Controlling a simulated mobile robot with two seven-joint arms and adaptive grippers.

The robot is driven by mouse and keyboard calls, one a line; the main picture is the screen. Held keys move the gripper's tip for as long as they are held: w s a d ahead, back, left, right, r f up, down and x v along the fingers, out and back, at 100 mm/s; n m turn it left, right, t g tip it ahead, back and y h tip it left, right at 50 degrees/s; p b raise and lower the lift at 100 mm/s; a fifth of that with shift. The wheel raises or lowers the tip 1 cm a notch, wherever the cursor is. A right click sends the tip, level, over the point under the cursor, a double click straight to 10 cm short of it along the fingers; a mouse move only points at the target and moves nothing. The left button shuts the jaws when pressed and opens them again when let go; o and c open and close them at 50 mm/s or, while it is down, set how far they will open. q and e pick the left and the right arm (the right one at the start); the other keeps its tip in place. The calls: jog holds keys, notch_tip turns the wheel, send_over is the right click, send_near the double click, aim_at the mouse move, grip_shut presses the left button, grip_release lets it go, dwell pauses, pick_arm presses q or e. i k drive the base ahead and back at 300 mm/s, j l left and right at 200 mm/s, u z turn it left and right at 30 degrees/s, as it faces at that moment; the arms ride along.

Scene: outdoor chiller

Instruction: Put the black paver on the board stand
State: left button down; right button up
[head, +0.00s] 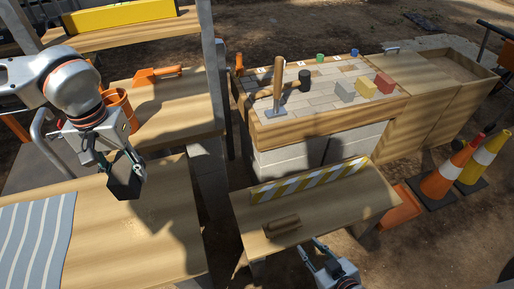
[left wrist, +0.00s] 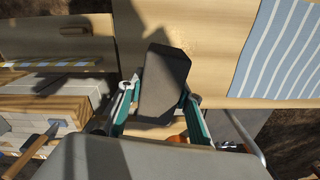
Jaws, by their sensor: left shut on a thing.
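The black paver (head: 124,182) is held by my left gripper (head: 117,163) above the front-left wooden table. In the left wrist view the paver (left wrist: 165,80) stands dark between the teal fingers of the left gripper (left wrist: 158,110). A low wooden stand (head: 352,204) with a yellow-and-white striped board (head: 310,180) along its back is at front centre, right of the paver. A small brown wooden piece (head: 282,226) lies on it. My right gripper (head: 325,260) is open and empty at the stand's front edge.
A striped blue-grey cloth (head: 35,240) covers the left of the front-left table (head: 170,225). Traffic cones (head: 447,175) stand at right.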

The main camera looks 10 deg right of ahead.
aim_at(301, 210)
jog(key=z, duration=0.7)
jog(key=i+j+z, duration=0.15)
jog(key=z, duration=0.3)
jog(key=j, duration=0.1)
